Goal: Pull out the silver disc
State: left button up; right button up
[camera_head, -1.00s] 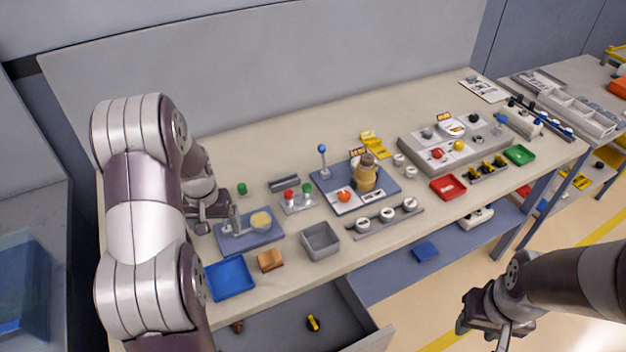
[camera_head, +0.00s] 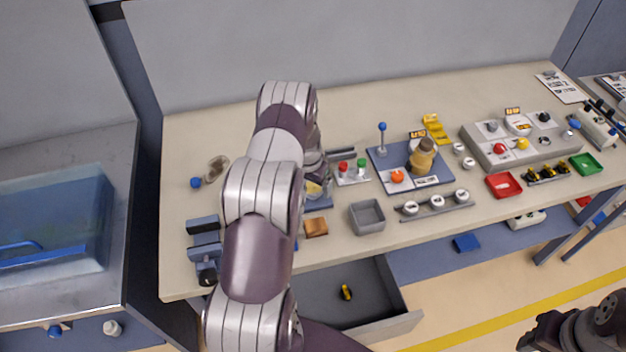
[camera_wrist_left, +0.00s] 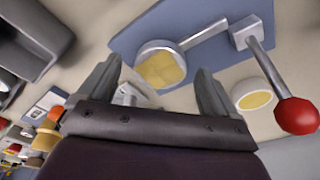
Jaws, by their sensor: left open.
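In the left wrist view, a round silver piece with a yellow face (camera_wrist_left: 160,66) sits on a blue plate (camera_wrist_left: 140,35), a silver bar running from it. I cannot tell for sure that it is the silver disc. A second yellow round face with a pale rim (camera_wrist_left: 252,98) lies to its right, beside a lever with a red ball (camera_wrist_left: 297,115). My left gripper (camera_wrist_left: 157,74) is open, its fingers on either side of the silver piece in this view; contact cannot be told. In the head view my left arm mostly hides the blue plate (camera_head: 322,203). My right gripper (camera_head: 543,332) is low at right, cut by the edge.
A grey bin (camera_head: 367,216) and a wooden block (camera_head: 315,227) stand near the table's front edge. A panel with red and green knobs (camera_head: 352,172) is right of my left gripper. Below, an open drawer (camera_head: 390,325) holds a yellow-black item (camera_head: 346,292).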

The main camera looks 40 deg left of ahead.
aim_at(313, 188)
pick_arm(q)
jog(key=shift+f, duration=0.35)
jog(key=c, duration=1)
jog(key=o, duration=0.4)
jog(key=c, duration=0.3)
jog(key=shift+r, duration=0.4)
jog(key=shift+r+p, duration=1.35)
jog(key=shift+r, duration=0.75)
